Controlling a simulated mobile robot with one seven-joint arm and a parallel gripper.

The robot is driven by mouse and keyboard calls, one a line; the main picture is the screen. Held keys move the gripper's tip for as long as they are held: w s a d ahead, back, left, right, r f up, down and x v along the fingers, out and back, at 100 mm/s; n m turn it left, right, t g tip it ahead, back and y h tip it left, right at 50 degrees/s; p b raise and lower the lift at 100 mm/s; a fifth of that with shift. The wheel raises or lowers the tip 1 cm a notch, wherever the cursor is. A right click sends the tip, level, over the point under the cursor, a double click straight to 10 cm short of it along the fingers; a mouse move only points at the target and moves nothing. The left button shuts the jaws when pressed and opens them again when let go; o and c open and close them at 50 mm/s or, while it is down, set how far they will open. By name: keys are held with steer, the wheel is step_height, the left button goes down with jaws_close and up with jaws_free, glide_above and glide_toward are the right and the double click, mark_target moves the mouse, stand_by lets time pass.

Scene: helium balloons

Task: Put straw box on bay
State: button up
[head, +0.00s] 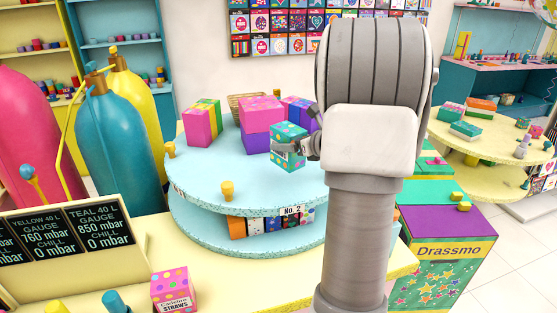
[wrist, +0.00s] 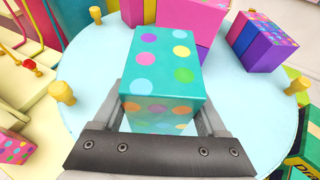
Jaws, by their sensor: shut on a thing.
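My gripper (head: 291,148) is shut on a teal box with coloured dots (head: 289,137). In the wrist view this teal box (wrist: 165,62) sits between the two fingers (wrist: 162,105). It is over the upper tier of a round light-blue stand (head: 240,190); I cannot tell whether it touches the surface. A pink dotted box marked "STRAWS" (head: 173,290) stands on the cream counter at the front. No writing is readable on the held box. A "No. 2" label (head: 292,210) is on the stand's edge, above a lower level holding several small boxes (head: 262,222).
A pink and purple box (head: 261,125) and other coloured boxes (head: 202,122) stand behind the held box. Yellow pegs (head: 227,190) line the stand's rim. Gas cylinders (head: 118,130) stand at left. The stand's front left top is clear.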

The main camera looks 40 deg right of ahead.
mark_target(279, 159)
steer(key=shift+w+a+f, duration=0.35)
steer(key=shift+w+f, duration=0.1)
steer(key=shift+w, duration=0.15)
steer(key=shift+w+a+f, duration=0.35)
steer(key=shift+w+f, duration=0.1)
steer(key=shift+w, duration=0.15)
steer(key=shift+f, duration=1.9)
steer(key=shift+f, duration=0.15)
steer(key=o, duration=1.4)
steer(key=shift+o, duration=0.2)
